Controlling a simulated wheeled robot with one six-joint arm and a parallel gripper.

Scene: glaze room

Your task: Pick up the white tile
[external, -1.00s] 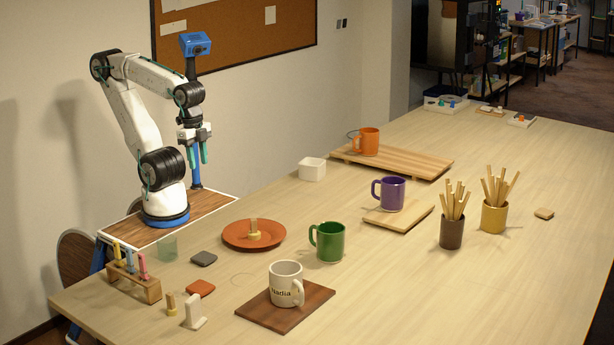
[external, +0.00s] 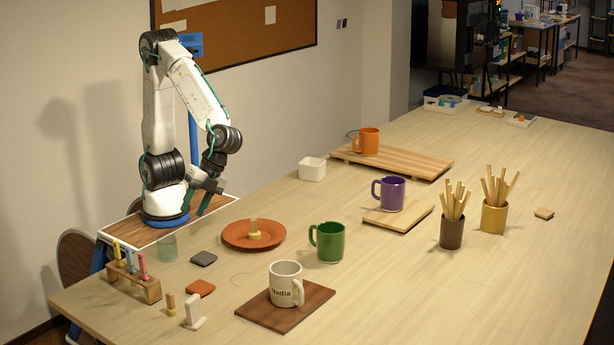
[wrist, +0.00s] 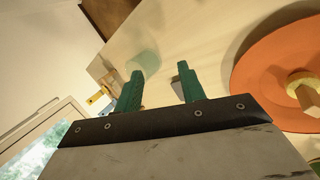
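A white upright piece with a foot (external: 194,311), L-shaped, stands near the front left edge of the table in the external view; it is the only white tile-like thing I can make out. My gripper (external: 203,212) is low beside my arm's base, behind the terracotta plate and well apart from the white piece. In the wrist view my gripper (wrist: 160,72) has its two green fingers spread, with nothing between them. I cannot make out the white piece in the wrist view.
The terracotta plate (external: 238,239) holds a small pale piece; it also shows in the wrist view (wrist: 262,65).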

